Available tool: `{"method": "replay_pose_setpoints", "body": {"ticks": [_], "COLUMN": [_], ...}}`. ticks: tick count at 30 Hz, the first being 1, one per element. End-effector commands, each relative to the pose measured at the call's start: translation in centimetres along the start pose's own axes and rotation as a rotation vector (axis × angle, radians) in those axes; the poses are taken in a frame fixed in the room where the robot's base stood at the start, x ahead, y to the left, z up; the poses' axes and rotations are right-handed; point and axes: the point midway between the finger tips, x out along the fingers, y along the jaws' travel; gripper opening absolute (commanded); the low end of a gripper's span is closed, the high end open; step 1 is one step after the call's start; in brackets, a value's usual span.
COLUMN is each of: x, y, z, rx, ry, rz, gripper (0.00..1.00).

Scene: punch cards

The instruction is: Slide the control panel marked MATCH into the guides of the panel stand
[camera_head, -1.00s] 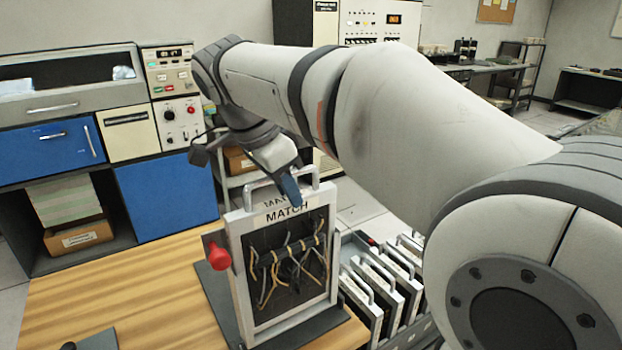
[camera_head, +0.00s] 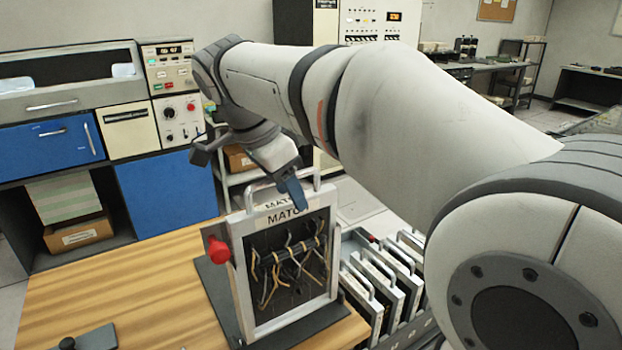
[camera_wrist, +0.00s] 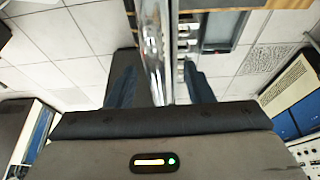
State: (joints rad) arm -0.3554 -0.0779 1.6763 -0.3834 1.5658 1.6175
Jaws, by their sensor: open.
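The control panel marked MATCH (camera_head: 290,285), with dark wiring in a light frame, stands upright in the panel stand (camera_head: 213,295) on the wooden table. Two labels show at its top, the rear one partly covered by my gripper. My gripper (camera_head: 292,192) is open at the light handle (camera_head: 262,186) on the panel's top edge. In the wrist view my two dark blue fingers (camera_wrist: 160,88) are spread on either side of the shiny panel top (camera_wrist: 152,45), with gaps visible. I cannot tell how deep the panel sits in the guides.
A red knob (camera_head: 219,253) sticks out at the stand's left. A rack of several other handled panels (camera_head: 372,292) stands close on the right. Bare table (camera_head: 130,290) lies to the left, with a small dark object (camera_head: 92,340) at the front. Blue cabinets (camera_head: 168,195) stand behind.

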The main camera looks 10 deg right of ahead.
Motion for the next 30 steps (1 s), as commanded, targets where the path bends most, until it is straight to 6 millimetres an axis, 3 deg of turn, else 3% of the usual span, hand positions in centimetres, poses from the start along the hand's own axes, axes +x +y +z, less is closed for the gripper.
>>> {"method": "replay_pose_setpoints", "body": {"ticks": [5,18,30], "x": [-0.5,-7.1,-7.8], "y": [-0.1,-0.4,-0.4], "z": [0.1,-0.1,-0.1], "rx": [-0.002,-0.001,0.000], "ry": [-0.001,0.000,0.000], "rz": [0.003,-0.001,0.000], "gripper": [0.47,0.47,0.47]}}
